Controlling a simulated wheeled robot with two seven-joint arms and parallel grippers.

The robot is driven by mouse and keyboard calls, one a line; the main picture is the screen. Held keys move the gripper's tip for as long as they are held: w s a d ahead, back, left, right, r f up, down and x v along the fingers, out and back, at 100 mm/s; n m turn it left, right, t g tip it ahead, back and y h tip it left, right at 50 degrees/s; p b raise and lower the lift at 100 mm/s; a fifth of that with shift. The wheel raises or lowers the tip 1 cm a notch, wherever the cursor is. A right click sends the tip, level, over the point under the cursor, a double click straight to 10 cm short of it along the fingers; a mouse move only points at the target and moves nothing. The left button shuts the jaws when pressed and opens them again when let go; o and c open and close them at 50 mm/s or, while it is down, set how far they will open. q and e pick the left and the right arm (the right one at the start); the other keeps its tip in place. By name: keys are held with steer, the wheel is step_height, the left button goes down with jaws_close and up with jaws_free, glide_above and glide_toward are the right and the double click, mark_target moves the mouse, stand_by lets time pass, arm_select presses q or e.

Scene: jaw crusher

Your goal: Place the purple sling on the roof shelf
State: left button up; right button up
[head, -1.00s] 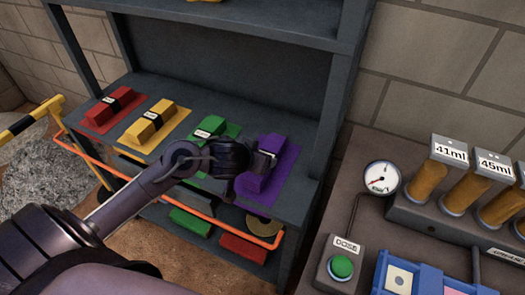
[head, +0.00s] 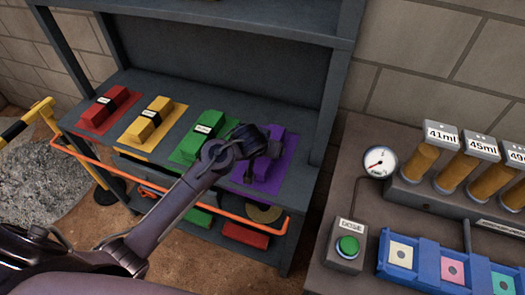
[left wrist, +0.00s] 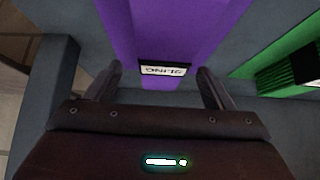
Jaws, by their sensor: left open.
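The purple sling (head: 268,167) lies on a purple mat on the middle shelf of the rack, at the right end of a row of slings. My left gripper (head: 264,148) is over it and partly hides it. In the left wrist view the sling (left wrist: 160,30) has its white label between the two open fingers (left wrist: 160,88), and I cannot tell whether they touch it. The roof shelf (head: 220,22) of the rack shows only in part at the top of the head view. My right gripper is not in view.
Red (head: 103,108), yellow (head: 150,120) and green (head: 204,136) slings lie left of the purple one. An orange rail (head: 160,189) runs along the rack's front. A bench with a gauge (head: 380,162) and blue tray (head: 430,262) stands at right.

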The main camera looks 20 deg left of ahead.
arm_select(q)
steer(key=x, duration=0.4)
steer(key=shift+w+a+f, duration=0.1)
steer(key=shift+w+a, duration=0.05)
steer(key=shift+a, duration=0.15)
steer(key=shift+w+d+f, duration=0.1)
steer(key=shift+w+f, duration=0.15)
steer(key=shift+f, duration=0.1)
steer(key=c, duration=1.4)
steer(key=shift+r, duration=0.1)
steer(key=shift+c, duration=0.4)
step_height(320, 180, up, 20)
steer(key=p, duration=0.1)
steer(key=s+a, duration=0.1)
steer(key=s, duration=1.3)
steer(key=shift+s+a, duration=0.2)
steer(key=shift+a, duration=0.2)
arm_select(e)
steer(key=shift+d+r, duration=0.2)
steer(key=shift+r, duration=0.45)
